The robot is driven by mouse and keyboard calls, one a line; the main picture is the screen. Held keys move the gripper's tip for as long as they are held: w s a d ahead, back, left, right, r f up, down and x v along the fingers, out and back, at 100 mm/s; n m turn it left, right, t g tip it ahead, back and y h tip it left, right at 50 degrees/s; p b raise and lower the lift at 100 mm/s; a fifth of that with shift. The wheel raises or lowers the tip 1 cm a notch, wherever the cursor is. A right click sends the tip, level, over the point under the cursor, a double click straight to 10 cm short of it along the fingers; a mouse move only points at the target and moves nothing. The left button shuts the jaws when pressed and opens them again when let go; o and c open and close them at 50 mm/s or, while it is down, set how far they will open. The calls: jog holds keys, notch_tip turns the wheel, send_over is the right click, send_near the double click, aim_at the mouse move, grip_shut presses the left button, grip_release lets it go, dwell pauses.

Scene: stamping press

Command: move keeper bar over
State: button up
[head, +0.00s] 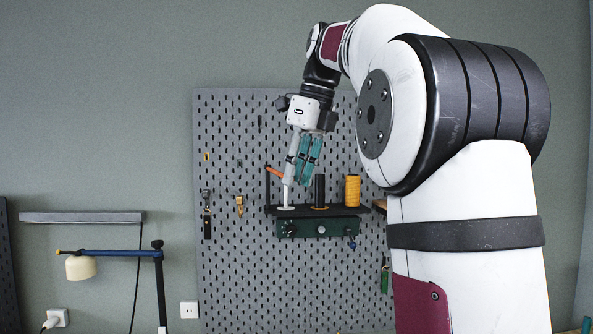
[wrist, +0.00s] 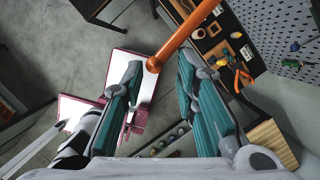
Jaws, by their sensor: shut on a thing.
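The orange bar, which I take for the keeper bar (wrist: 180,40), runs between my gripper's teal fingers in the wrist view, with its rounded near end at the left finger. Its far end leaves the top of that picture. In the head view a short piece of the orange bar (head: 274,172) shows left of the fingertips. My gripper (head: 299,180) points down in front of the pegboard, shut on the bar; it also shows in the wrist view (wrist: 160,60). The grip itself is partly hidden by the fingers.
A black shelf (head: 337,214) on the pegboard (head: 235,270) bears a black cylinder (head: 320,190) and a yellow cylinder (head: 352,190) right of my gripper. Orange-handled pliers (wrist: 239,77) lie right in the wrist view. A blue-armed lamp (head: 110,254) stands left.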

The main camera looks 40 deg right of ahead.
jog(key=shift+s+d, duration=0.45)
jog(key=shift+d, duration=1.15)
jog(key=shift+s+d, duration=0.4)
jog(key=shift+d, duration=1.2)
jog(key=shift+s+d, duration=0.45)
jog(key=shift+d, duration=1.15)
jog(key=shift+c, duration=0.6)
